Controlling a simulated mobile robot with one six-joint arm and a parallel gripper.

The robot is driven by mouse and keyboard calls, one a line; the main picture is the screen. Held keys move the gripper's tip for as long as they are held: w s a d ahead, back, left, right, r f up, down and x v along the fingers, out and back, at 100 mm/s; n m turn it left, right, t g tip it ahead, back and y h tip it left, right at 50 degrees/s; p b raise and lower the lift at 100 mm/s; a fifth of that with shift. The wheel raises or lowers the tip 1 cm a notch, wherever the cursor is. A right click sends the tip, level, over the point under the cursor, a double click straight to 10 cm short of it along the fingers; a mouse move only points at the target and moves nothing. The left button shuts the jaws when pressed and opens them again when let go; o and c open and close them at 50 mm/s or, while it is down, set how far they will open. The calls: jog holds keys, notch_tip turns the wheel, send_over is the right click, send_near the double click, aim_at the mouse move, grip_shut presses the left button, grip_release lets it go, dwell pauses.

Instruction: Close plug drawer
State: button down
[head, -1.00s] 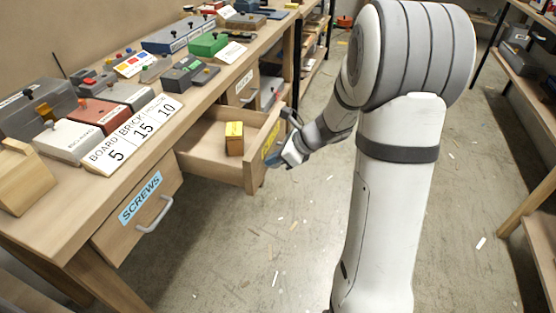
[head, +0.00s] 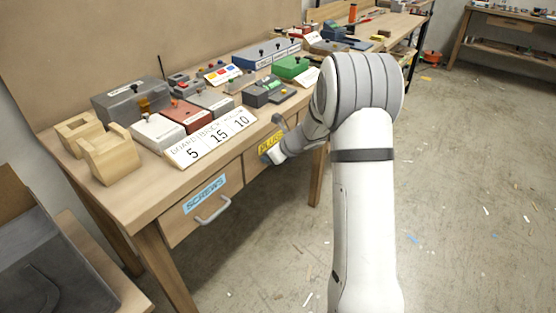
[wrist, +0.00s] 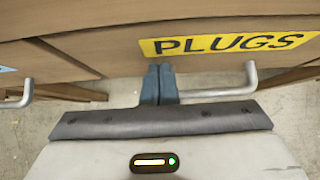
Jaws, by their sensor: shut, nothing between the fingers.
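The plug drawer (head: 256,162) shows in the head view as a wooden front under the bench top, with a yellow label partly behind my arm. Its interior is out of sight, and its front looks about level with the bench front; a small gap cannot be ruled out. In the wrist view the drawer front (wrist: 120,58) carries the yellow PLUGS label (wrist: 225,44) and a grey bar handle (wrist: 252,78). My gripper (wrist: 160,70) is shut and empty, its blue fingertips at the drawer front, beside the handle's left part. In the head view my gripper (head: 268,158) is partly hidden.
The SCREWS drawer (head: 204,207) with its handle is left of the plug drawer. The bench top (head: 150,188) holds boxes, a numbered board (head: 212,137) and wooden holders (head: 108,155). A dark bin (head: 60,265) stands at lower left.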

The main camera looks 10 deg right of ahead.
jog(key=shift+w+a+r, duration=0.15)
jog(key=shift+w+r, duration=0.15)
dwell(0.4)
jog(key=s+d+r+p, duration=0.1)
jog(key=s+d+r, duration=0.6)
jog(key=s+d, duration=0.15)
jog(key=s+a+r+n+g+p, duration=0.2)
jog(key=s+a+r+n+p, duration=0.2)
jog(key=s+a+r+n, duration=0.3)
jog(key=s+r+n+g+h+p, duration=0.1)
jog(key=s+r+n+h+p, duration=0.2)
jog(key=s+n, duration=0.7)
jog(key=s+r+n+g+h+p, duration=0.1)
jog(key=s+r+n+h+p, duration=0.2)
jog(key=s+r+n, duration=0.4)
jog(key=s+n+p, duration=0.1)
jog(key=s+n, duration=0.2)
jog(key=s, duration=0.3)
jog(key=shift+s+n, duration=0.3)
jog(key=shift+s, duration=0.1)
